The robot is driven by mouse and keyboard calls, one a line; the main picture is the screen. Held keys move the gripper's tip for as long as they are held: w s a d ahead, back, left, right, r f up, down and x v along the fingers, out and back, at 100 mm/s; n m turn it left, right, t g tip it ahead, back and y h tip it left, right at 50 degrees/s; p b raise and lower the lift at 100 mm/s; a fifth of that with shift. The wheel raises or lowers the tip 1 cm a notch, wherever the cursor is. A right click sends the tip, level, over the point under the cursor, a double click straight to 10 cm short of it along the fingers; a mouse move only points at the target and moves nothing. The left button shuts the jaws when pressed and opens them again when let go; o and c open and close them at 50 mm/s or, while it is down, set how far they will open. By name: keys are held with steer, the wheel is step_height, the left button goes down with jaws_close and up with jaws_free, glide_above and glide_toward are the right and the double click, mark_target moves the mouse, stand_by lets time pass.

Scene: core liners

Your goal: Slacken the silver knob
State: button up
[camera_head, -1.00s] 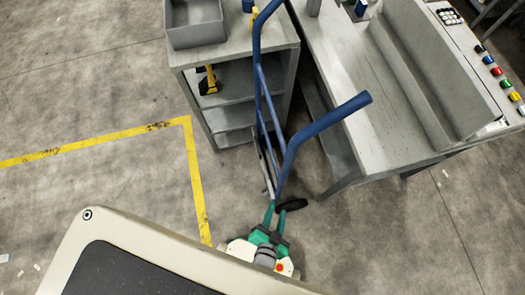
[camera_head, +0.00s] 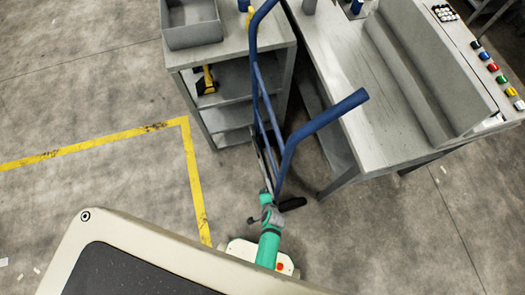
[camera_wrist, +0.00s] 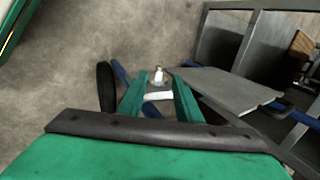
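In the wrist view, a small silver knob (camera_wrist: 158,75) shows beyond the gap between the fingers of my gripper (camera_wrist: 160,82). The two green fingers stand apart, one to each side of it in the picture. I cannot tell whether either finger touches it. A short white bar (camera_wrist: 158,95) shows just below the knob. In the head view, my gripper (camera_head: 267,198) is at the lower end of a blue tube frame (camera_head: 325,122). The knob cannot be made out there.
A black padded part (camera_head: 292,204) sits beside my gripper and also shows in the wrist view (camera_wrist: 106,86). A grey shelf unit (camera_head: 235,108) and a grey workbench (camera_head: 372,130) stand behind the frame.

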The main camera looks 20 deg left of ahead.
steer(key=x, duration=0.7)
steer(key=shift+w+f, duration=0.1)
steer(key=shift+f, duration=0.2)
steer(key=shift+w+f, duration=0.1)
steer(key=shift+w, duration=0.05)
steer(key=shift+w, duration=0.1)
steer(key=shift+c, duration=0.3)
steer(key=shift+d, duration=0.1)
jaws_close()
steer(key=shift+a, duration=0.2)
